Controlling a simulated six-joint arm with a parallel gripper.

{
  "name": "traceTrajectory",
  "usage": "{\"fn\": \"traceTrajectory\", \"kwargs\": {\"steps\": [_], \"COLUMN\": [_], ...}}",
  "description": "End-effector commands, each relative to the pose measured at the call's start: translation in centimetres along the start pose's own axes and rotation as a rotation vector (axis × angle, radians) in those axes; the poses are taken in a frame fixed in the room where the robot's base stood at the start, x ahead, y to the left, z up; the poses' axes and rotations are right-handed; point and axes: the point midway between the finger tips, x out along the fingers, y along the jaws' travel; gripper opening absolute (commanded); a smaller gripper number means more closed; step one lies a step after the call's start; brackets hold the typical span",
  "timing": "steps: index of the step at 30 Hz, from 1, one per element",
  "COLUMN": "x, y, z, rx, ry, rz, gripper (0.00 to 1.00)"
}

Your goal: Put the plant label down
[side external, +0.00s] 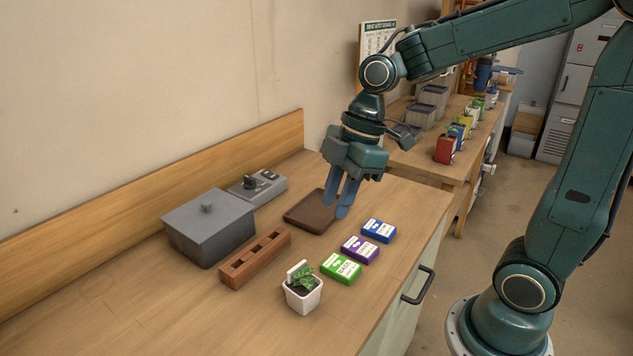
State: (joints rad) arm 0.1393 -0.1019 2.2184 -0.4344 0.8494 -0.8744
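A small white plant label (295,267) shows upright at the back of a white square pot (303,299) that holds a green plant (303,277). The pot stands near the front of the wooden bench. I cannot see whether the label is pushed into the soil. My gripper (337,211) points down over the right part of a flat dark brown tray (298,216), well behind the pot. Its two blue fingers are close together. I see nothing between them, but the view does not settle whether they are open or shut, or whether the tips touch the tray.
Blue (379,231), purple (360,250) and green (341,268) packets lie right of the tray. A slotted reddish-brown block (255,259), a grey lidded box (208,227) and a grey control box (258,187) stand left. Bare bench (130,310) lies at front left.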

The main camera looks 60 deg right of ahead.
Motion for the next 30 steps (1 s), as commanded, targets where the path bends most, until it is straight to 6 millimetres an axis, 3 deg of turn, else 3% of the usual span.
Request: {"fn": "traceTrajectory", "kwargs": {"steps": [6,15,24,30], "x": [-2.9,-5.6,-6.9,-7.0], "y": [-2.7,-6.2,-8.6,-9.0], "z": [1.5,4.4,7.0,7.5], "rx": [0.269,0.656,0.953,1.011], "ry": [-0.010,0.046,0.136,0.154], "rz": [0.128,0.290,0.390,0.405], "gripper": [0.28,0.28,0.28,0.28]}}
